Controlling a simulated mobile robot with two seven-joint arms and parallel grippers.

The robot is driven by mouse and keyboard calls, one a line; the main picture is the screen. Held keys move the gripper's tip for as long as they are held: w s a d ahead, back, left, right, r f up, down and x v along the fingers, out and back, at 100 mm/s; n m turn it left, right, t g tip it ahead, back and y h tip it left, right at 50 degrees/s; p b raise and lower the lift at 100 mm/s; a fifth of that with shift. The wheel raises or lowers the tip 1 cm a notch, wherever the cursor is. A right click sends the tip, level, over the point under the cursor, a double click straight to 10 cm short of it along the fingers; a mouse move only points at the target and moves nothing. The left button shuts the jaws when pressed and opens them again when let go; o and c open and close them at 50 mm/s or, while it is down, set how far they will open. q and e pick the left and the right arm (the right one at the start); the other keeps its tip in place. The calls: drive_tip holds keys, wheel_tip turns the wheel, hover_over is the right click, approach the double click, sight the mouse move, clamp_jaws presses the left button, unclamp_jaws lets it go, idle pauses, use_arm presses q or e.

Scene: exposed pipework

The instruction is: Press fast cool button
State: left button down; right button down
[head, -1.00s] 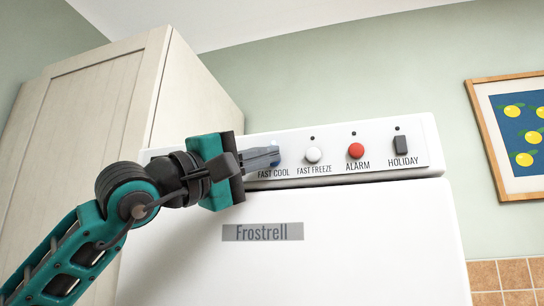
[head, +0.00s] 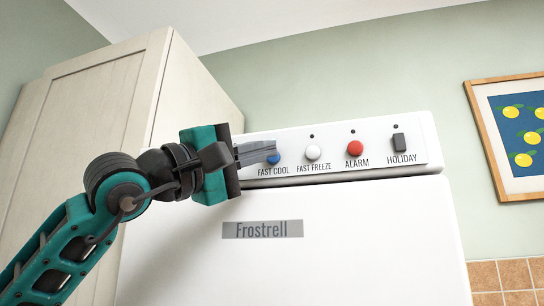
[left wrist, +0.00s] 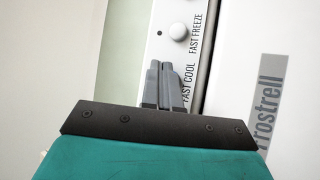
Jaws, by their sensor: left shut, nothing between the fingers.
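In the left wrist view the shut fingers (left wrist: 164,85) lie beside the FAST COOL label (left wrist: 187,83), and the blue button is hidden. My right gripper is not in view.
To the right on the panel are the white fast freeze button (head: 313,152), the red alarm button (head: 354,148) and the dark holiday switch (head: 399,143). The fridge door (head: 350,240) is below. A pale cabinet (head: 95,110) stands at the left.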

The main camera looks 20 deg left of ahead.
use_arm(q)
drive_tip(key=s+b, duration=0.2)
drive_tip(key=s, duration=0.3)
drive_tip(key=shift+a, duration=0.1)
idle(1.0)
